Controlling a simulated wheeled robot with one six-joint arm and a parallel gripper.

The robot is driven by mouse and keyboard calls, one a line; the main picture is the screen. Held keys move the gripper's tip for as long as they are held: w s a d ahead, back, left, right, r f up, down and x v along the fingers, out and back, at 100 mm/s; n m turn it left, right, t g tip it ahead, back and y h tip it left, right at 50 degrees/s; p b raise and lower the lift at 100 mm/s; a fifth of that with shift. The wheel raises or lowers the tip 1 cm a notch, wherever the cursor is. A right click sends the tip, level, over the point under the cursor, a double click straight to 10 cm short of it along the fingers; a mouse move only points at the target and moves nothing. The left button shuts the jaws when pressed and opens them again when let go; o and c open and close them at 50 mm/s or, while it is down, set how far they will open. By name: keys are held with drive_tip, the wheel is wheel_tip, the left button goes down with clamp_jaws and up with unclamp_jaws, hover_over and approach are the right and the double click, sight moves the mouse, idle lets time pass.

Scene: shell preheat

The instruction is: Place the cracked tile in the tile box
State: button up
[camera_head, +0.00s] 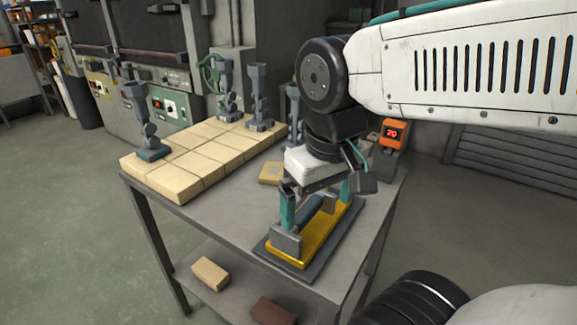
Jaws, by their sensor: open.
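My gripper (316,200) has teal fingers, spread apart over a dark bar handle between grey end blocks on a yellow base (318,238). No tile shows between the fingers. Beige tiles (200,160) lie in a block on the left of the grey table, with grey stands on them. A separate small tan piece with a pale patch (271,172) lies on the table just left of my gripper, partly hidden. A beige block (210,272) and a reddish-brown block (274,312) sit on the lower shelf. I cannot tell which piece is the cracked tile or which is the tile box.
The yellow base rests on a dark mat near the table's front right edge. A red-orange display device reading 70 (393,134) stands at the back right. Grey stands (258,98) crowd the back edge. The table front left of the mat is clear.

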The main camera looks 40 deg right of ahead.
drive_tip(key=w+d+m+h, duration=0.1)
drive_tip(key=w+d+m, duration=0.25)
drive_tip(key=w, duration=0.75)
drive_tip(key=m+t+h, duration=0.2)
drive_tip(key=m, duration=0.3)
approach(274, 170)
drive_tip(key=shift+w+d+f, duration=0.15)
drive_tip(key=shift+d+f, duration=0.1)
drive_tip(key=shift+f, duration=0.15)
drive_tip(key=shift+x, duration=3.85)
drive_tip(key=shift+f, duration=0.2)
drive_tip(key=c, duration=1.4)
drive_tip(key=shift+o, duration=0.2)
drive_tip(key=shift+r, duration=0.1)
wheel_tip(274, 170, up, 18)
